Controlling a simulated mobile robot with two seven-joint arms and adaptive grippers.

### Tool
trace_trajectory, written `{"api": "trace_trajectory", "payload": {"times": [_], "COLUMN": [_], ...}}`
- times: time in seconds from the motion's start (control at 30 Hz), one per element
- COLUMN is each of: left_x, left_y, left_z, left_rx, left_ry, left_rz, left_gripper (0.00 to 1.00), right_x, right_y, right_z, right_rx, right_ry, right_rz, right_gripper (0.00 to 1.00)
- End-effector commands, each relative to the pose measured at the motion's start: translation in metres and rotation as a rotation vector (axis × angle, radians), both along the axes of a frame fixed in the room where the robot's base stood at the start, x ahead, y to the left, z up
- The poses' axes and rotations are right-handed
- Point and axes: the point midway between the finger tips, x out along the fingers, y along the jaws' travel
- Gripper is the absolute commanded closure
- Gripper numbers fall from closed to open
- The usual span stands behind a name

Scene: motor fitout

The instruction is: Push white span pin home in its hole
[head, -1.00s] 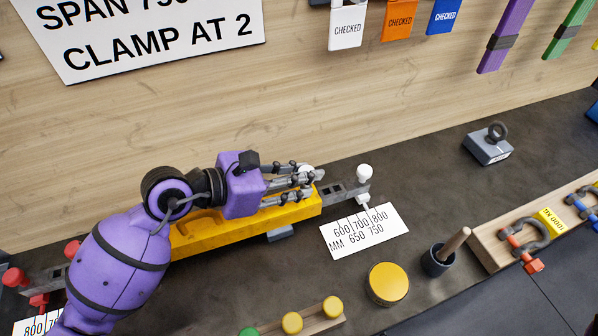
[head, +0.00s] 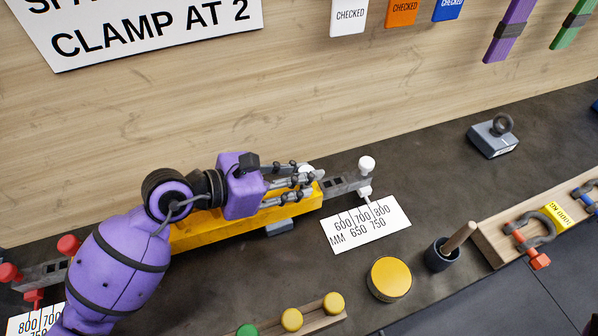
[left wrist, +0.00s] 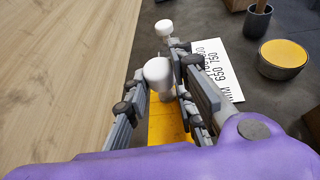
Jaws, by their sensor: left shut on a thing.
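The yellow beam (head: 210,232) lies on the bench with a grey slotted bar (head: 345,184) sticking out at its right end. My left gripper (head: 302,177) is above that end, its fingers shut around a white-headed pin (head: 305,169). The pin's round white head stands upright between the fingers in the left wrist view (left wrist: 158,71). Its lower part and its hole are hidden, so I cannot tell how deep it sits. A second white knob (head: 366,163) stands at the bar's outer end, also seen beyond the fingers in the left wrist view (left wrist: 163,28). My right gripper is not in view.
A white scale card (head: 366,226) lies in front of the bar. A yellow round tin (head: 389,279), a dark cup (head: 442,256) and a wooden shackle rack (head: 490,239) stand to the right. Red knobs (head: 69,245) are at the left end. The wooden wall is close behind.

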Motion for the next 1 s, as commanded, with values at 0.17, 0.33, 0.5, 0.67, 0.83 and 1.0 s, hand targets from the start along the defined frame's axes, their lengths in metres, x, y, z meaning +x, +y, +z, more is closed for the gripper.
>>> {"api": "trace_trajectory", "payload": {"times": [0.17,0.33,0.5,0.67,0.83,1.0], "left_x": [0.0,0.0,-0.001,-0.009,-0.025,-0.041], "left_y": [0.0,0.0,0.002,0.017,0.046,0.073], "left_z": [0.0,0.0,0.001,0.006,0.02,0.034], "left_rx": [0.0,0.0,0.001,0.004,0.005,0.004], "left_ry": [-0.001,-0.001,-0.001,0.0,0.001,-0.001], "left_rz": [0.0,0.0,0.001,0.003,0.002,0.001], "left_gripper": [0.55,0.54,0.54,0.54,0.54,0.54], "right_x": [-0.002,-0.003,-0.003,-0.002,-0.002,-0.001], "right_y": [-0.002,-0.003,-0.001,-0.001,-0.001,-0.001], "right_z": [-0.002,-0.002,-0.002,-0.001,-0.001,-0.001], "right_rx": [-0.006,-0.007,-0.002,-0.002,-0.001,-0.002], "right_ry": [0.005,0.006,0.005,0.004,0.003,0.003], "right_rz": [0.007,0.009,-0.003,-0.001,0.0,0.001], "right_gripper": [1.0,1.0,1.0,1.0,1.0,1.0]}}
